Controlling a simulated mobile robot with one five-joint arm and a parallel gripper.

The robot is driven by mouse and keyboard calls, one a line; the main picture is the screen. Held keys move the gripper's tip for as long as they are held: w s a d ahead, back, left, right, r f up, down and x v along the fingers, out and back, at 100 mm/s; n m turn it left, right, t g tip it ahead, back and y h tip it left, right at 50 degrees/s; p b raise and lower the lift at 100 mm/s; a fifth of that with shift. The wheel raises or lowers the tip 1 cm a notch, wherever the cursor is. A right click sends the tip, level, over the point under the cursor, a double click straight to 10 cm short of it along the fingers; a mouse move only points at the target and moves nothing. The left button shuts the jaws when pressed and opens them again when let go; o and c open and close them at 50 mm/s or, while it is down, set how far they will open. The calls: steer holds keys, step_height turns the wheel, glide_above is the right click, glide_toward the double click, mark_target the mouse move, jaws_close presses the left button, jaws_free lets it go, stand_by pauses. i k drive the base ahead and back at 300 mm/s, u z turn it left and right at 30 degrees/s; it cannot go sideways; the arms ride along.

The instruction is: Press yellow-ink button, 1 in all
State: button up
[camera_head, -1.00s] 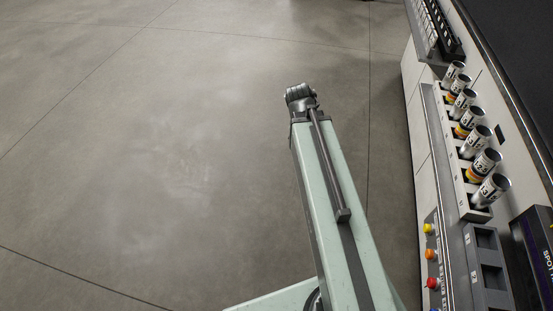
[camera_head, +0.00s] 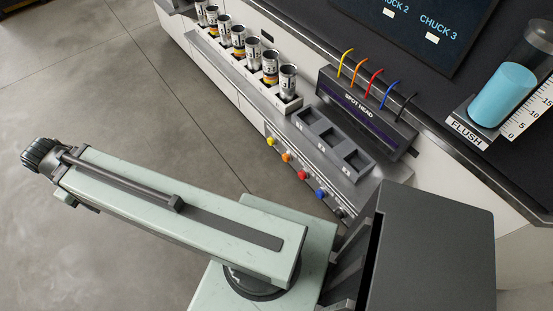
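The yellow-ink button (camera_head: 270,141) is the small yellow knob at the far left end of a button row on the front of the printing bench. To its right in the row are an orange button (camera_head: 286,157), a red button (camera_head: 302,175), a blue button (camera_head: 321,194) and a dark button (camera_head: 340,212). My pale green arm link reaches to the left over the floor, well apart from the buttons. No gripper fingers show, so I cannot see whether my gripper is open or shut.
A row of labelled cans (camera_head: 238,40) stands in a rack behind the buttons. Dark trays (camera_head: 335,145) and the spot head (camera_head: 368,115) with coloured tubes sit to the right. A flush cylinder (camera_head: 503,95) holds blue liquid at far right. Open floor lies at left.

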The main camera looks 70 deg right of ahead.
mark_target(271, 141)
steer(key=z, duration=1.35)
steer(key=k, duration=1.45)
steer(key=z, duration=0.55)
steer(key=i, duration=0.5)
steer(key=z, duration=0.15)
